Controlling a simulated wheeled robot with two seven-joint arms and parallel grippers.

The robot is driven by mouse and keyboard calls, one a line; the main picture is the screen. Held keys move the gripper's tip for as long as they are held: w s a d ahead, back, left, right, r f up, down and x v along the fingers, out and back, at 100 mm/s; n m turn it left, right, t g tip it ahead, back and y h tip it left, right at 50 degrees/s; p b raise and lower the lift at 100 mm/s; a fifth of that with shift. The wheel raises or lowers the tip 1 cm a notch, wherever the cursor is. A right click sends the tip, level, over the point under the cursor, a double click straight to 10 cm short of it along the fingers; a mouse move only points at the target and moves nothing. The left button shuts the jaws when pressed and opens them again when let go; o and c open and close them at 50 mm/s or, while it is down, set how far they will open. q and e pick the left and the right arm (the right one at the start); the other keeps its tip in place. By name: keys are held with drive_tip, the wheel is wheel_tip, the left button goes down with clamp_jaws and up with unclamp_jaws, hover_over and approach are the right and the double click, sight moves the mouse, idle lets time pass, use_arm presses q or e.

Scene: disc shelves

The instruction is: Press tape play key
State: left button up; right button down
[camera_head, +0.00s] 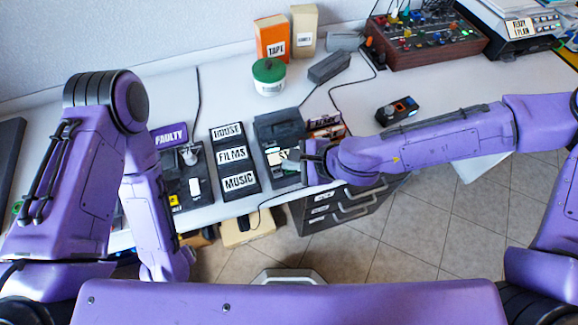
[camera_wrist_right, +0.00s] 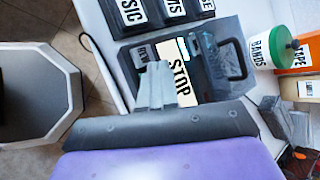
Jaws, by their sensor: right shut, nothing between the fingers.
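The tape player (camera_head: 280,125) is a dark grey box near the front edge of the table; it also shows in the wrist view (camera_wrist_right: 232,28). In the wrist view its row of keys has a pale STOP key (camera_wrist_right: 182,72) and a dark key (camera_wrist_right: 140,52) that seems to read REWIND. No key marked PLAY is readable; my fingers cover part of the row. My right gripper (camera_head: 306,164) is shut and empty over the front of the player, beside the STOP key; I cannot tell whether it touches a key. My left gripper is out of view.
Left of the player stands a dark rack labelled HOUSE, FILMS, MUSIC (camera_head: 231,158), then a FAULTY sign (camera_head: 170,136) by another dark device. Behind are a green-lidded tub (camera_head: 268,78) and an orange TAPE box (camera_head: 272,38). Drawers (camera_head: 345,204) stand below the table edge.

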drive_tip(key=shift+f+b, duration=0.3)
drive_tip(key=shift+f, duration=0.05)
idle(0.6)
idle(0.3)
drive_tip(key=shift+r+p, duration=0.9)
wheel_tip(320, 180, up, 5)
drive_tip(key=p, duration=0.5)
idle(0.4)
